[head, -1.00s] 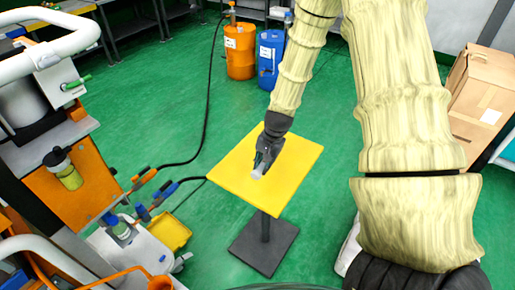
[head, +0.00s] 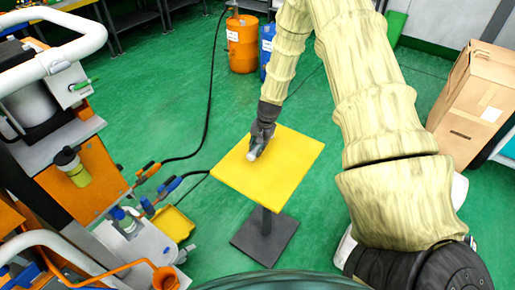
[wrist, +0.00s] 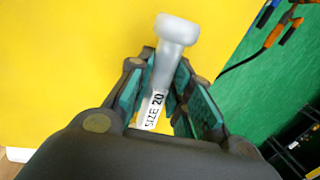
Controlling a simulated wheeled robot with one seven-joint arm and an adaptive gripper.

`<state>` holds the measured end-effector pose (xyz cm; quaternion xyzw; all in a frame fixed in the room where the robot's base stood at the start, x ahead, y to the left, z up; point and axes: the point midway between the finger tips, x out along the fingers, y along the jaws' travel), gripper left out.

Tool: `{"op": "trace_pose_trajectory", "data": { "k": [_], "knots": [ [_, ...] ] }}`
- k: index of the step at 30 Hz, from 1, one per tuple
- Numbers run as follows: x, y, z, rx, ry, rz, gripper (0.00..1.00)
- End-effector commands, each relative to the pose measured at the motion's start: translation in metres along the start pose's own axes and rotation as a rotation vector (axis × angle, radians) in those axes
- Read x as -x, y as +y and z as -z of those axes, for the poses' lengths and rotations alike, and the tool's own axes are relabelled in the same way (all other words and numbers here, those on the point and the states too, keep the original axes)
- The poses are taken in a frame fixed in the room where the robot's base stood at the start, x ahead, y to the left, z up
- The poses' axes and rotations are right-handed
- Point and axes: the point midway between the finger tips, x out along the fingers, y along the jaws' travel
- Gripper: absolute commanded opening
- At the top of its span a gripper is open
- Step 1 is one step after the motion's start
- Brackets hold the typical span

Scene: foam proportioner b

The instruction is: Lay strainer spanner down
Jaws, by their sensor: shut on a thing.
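The strainer spanner (wrist: 172,55) is a grey-white bar with a rounded, wider end and a label reading "SIZE 20" in the wrist view. My gripper (wrist: 165,90) is shut on its shaft, with the green finger pads on either side. The wider end points away from my palm, above the yellow table top (wrist: 60,70). In the head view my gripper (head: 256,148) is over the far left part of the yellow table (head: 270,185), and only a small pale end of the spanner (head: 252,156) shows. I cannot tell whether the spanner touches the table.
The yellow table stands on a dark pedestal. An orange-and-grey machine (head: 85,175) with pipes is at left. A yellow bin (head: 172,223) and black hoses lie left of the table. Orange (head: 241,45) and blue drums stand behind. Cardboard boxes (head: 475,100) are at right.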

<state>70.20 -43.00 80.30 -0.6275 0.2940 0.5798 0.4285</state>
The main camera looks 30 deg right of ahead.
Motion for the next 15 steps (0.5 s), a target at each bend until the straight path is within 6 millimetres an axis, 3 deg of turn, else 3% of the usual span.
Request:
{"op": "trace_pose_trajectory", "data": {
  "k": [6, 15],
  "knots": [
    [-0.013, 0.003, 0.001, -0.001, 0.0, -0.001, 0.0],
    [-0.015, 0.004, 0.001, -0.001, 0.0, 0.0, 0.0]
  ]
}}
